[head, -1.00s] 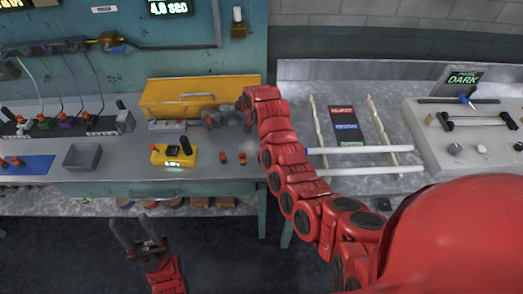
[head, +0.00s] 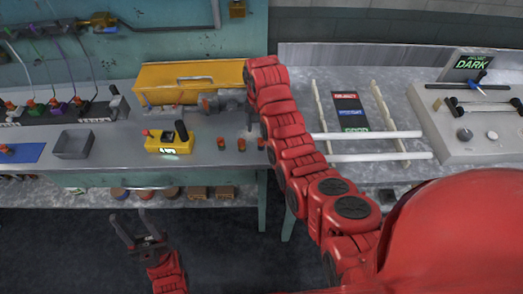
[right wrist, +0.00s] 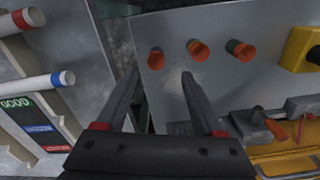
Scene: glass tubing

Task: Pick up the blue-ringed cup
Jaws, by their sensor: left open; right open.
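Three small orange-red cups stand in a row on the left bench: a left cup (head: 221,143), a middle cup (head: 241,144) and a right cup (head: 261,143) beside my right arm. In the right wrist view they appear in reverse order, as a left cup (right wrist: 156,57), a middle cup (right wrist: 197,50) and a right cup (right wrist: 239,50). The right one there has a greenish ring; I cannot tell which ring is blue. My right gripper (right wrist: 159,75) is open and empty, its fingers pointing towards the cups. My left gripper (head: 128,215) is open and empty, low in front of the bench.
A yellow device (head: 168,143) stands left of the cups, with a yellow toolbox (head: 190,82) behind. A grey bin (head: 73,144) is further left. Two white glass tubes (head: 370,135) lie on a rack on the right bench. A gap separates the benches.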

